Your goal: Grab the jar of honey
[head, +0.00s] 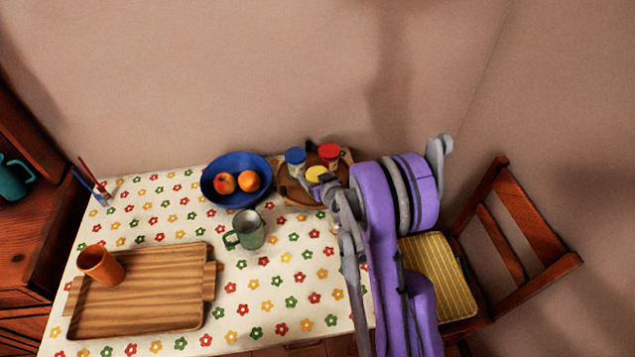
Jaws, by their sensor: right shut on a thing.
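Three small jars stand close together at the back of the table: one with a blue lid (295,157), one with a red lid (329,152) and one with a yellow lid (316,173). The yellow-lidded jar looks like the honey; no label is readable. My right gripper (326,187) reaches in from the right and is shut on the yellow-lidded jar. Its fingers and the arm hide most of the jar's body. I cannot tell whether the jar is lifted off the board. My left gripper is not in view.
The jars are by a round wooden board (290,191). Left of it are a blue bowl (214,190) with fruit and a green mug (249,230). A wooden tray (150,300) with an orange cup (101,264) lies front left. A chair (520,235) stands right.

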